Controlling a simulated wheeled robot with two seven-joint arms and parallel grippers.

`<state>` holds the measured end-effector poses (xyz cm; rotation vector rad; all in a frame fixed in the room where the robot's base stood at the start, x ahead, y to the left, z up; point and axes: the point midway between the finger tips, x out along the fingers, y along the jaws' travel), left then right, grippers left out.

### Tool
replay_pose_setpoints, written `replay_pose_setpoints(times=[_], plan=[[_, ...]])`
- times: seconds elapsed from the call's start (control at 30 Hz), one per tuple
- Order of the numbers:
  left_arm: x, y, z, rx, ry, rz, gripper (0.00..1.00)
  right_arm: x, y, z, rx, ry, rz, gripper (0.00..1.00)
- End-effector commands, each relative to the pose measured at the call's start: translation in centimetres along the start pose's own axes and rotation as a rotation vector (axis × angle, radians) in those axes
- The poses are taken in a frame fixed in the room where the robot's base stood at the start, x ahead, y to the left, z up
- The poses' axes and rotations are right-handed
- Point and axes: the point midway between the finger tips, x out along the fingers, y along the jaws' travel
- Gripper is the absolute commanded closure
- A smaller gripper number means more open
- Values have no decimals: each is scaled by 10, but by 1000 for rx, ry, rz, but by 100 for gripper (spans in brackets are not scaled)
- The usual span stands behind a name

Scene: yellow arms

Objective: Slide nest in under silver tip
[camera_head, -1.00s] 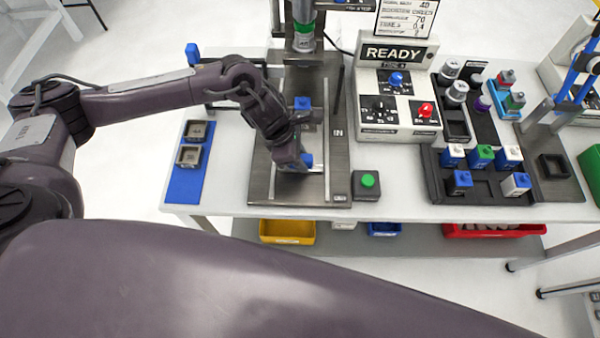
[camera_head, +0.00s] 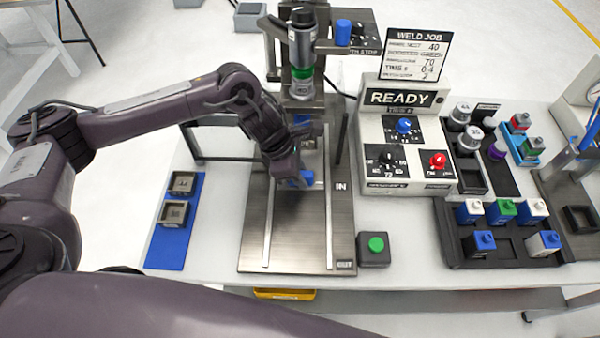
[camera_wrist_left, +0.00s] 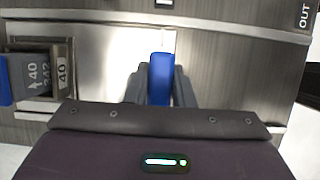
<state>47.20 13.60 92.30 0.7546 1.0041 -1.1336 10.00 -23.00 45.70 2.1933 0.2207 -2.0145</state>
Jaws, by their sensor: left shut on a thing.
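My left gripper (camera_head: 300,176) is shut on the blue handle (camera_head: 307,180) of the sliding nest. In the left wrist view the blue handle (camera_wrist_left: 160,80) stands between the two grey fingers. The pale nest plate (camera_wrist_left: 105,60) lies beside it, with a grey block marked 40 (camera_wrist_left: 38,72) at the left. In the head view a blue-topped part (camera_head: 302,119) sits behind my gripper, which hides most of the nest. The silver tip (camera_head: 302,90) hangs below a green ring on the upright press head, just behind that part. Their exact alignment cannot be told. My right gripper is out of view.
Rails on the dark base plate (camera_head: 300,235) run front to back, with an IN mark at the right. The READY control box (camera_head: 405,145) and green button (camera_head: 375,245) stand right. A blue mat (camera_head: 165,245) with two grey blocks lies left.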

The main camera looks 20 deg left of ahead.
Motion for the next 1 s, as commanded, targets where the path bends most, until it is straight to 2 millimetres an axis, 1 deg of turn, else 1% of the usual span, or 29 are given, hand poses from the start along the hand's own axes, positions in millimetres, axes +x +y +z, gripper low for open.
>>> replay_pose_setpoints(times=[0.03, 0.07, 0.1, 0.23, 0.27, 0.53, 0.67, 0.77, 0.87, 1.0], plan=[[-4, 6, 2, -2, -6, 16, 100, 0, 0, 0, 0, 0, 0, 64], [-4, 6, 2, -2, -6, 16, 100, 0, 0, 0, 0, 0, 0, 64], [-4, 6, 2, -2, -6, 17, 76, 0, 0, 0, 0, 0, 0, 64], [-4, 6, 2, -2, -5, 15, 59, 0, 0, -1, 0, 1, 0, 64], [-4, 5, 2, -2, -5, 14, 56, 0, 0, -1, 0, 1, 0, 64], [-3, 3, 1, -1, -2, 9, 56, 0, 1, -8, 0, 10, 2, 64], [-10, 4, 5, 1, -3, 10, 56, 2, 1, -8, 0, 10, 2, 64], [-24, 4, 11, 3, -5, 11, 56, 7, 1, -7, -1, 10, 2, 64], [-44, 4, 19, 4, -5, 13, 56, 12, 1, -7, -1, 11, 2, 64], [-77, 5, 33, 4, -5, 14, 56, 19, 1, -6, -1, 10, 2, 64]])
